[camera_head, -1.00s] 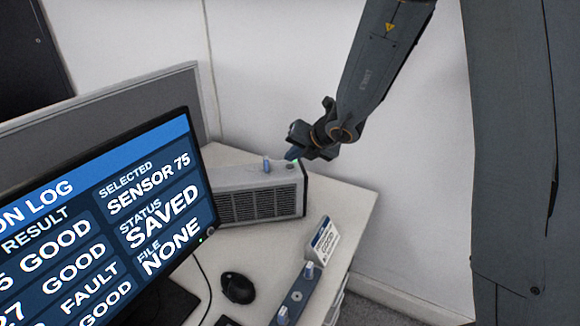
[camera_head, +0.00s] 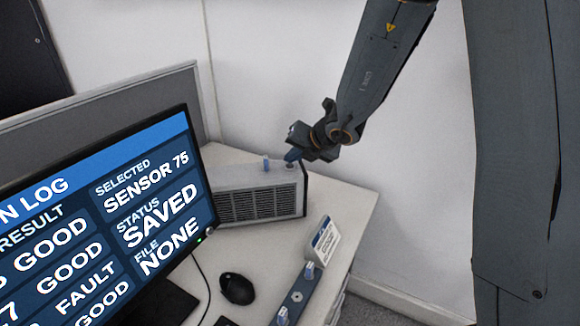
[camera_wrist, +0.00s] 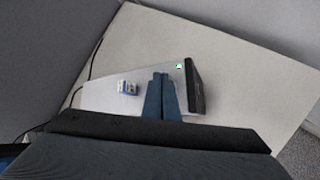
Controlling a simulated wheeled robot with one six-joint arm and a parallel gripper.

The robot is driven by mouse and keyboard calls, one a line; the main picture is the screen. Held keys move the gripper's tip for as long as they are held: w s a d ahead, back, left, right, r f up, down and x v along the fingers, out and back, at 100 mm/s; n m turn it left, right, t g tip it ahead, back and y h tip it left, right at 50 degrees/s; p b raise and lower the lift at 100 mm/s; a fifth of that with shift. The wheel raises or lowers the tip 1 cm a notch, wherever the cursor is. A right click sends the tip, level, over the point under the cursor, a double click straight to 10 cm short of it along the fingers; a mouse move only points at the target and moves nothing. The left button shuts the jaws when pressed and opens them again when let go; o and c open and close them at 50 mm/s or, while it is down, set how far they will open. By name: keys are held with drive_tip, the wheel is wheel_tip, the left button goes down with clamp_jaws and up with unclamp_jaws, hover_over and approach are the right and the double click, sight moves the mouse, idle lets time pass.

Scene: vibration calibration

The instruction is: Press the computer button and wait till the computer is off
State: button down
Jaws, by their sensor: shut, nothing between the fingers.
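The computer (camera_head: 258,195) is a grey box with a dark vented side, standing on the desk. From above, its pale top (camera_wrist: 105,97) shows in the wrist view. A small green-lit button (camera_wrist: 179,66) sits on that top near the dark end. My gripper (camera_head: 290,157) is shut and empty, pointing down over the button end of the computer. In the wrist view its blue fingers (camera_wrist: 161,76) lie together, with the tips just beside the green light. I cannot tell whether they touch the top. The monitor (camera_head: 110,225) is on and reads SENSOR 75, SAVED and FILE NONE.
A small blue piece (camera_head: 266,163) stands on the computer's top, left of my gripper. A mouse (camera_head: 237,289), a dark strip with blue-topped pieces (camera_head: 297,296) and a small sign (camera_head: 325,241) are on the desk. A wall (camera_head: 400,190) is close behind.

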sight(292, 170)
drive_tip(key=shift+f+b, duration=0.4)
drive_tip(key=shift+b, duration=0.05)
idle(0.6)
drive_tip(key=shift+r, duration=0.1)
drive_tip(key=shift+r+p, duration=0.7)
drive_tip(key=shift+p, duration=0.05)
wheel_tip(292, 170, up, 5)
drive_tip(key=p, duration=0.5)
idle(0.7)
